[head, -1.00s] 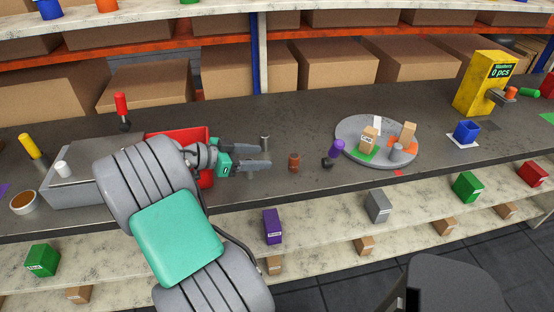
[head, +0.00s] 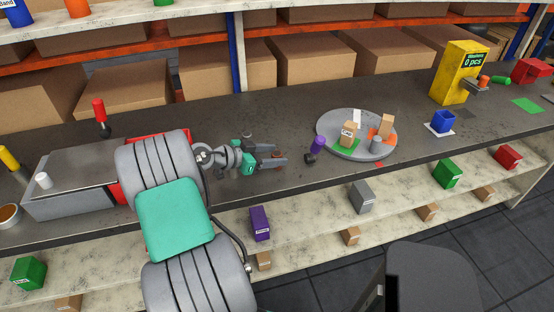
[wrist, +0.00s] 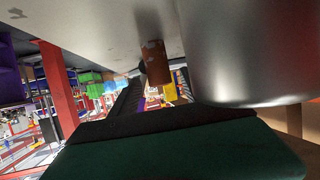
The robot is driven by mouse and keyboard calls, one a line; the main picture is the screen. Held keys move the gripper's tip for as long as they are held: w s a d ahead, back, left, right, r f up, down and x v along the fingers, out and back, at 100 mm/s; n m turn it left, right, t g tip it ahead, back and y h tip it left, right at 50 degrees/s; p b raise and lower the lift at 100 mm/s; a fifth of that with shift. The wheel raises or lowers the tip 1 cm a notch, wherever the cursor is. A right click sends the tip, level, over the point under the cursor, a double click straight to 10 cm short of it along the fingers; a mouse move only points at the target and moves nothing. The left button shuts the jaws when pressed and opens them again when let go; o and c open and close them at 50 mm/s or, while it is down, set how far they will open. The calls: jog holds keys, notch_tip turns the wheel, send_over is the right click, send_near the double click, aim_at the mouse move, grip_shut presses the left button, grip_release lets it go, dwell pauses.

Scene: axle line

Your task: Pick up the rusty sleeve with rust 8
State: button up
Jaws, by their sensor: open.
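The rusty sleeve (head: 281,155) is a small reddish-brown cylinder on the dark bench, at the fingertips of my gripper (head: 276,156). My gripper is open, low over the bench and pointing right. In the head view its fingers partly cover the sleeve. In the wrist view the sleeve (wrist: 156,62) shows as a brown cylinder with pale, flaked patches, beside a large grey surface. I cannot tell whether the fingers touch it. The rust number is not readable.
A short grey post (head: 247,136) stands just behind my gripper. A red bin (head: 118,188) is left, partly behind my arm.

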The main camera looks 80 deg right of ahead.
jog(key=shift+c, duration=0.5)
grip_shut()
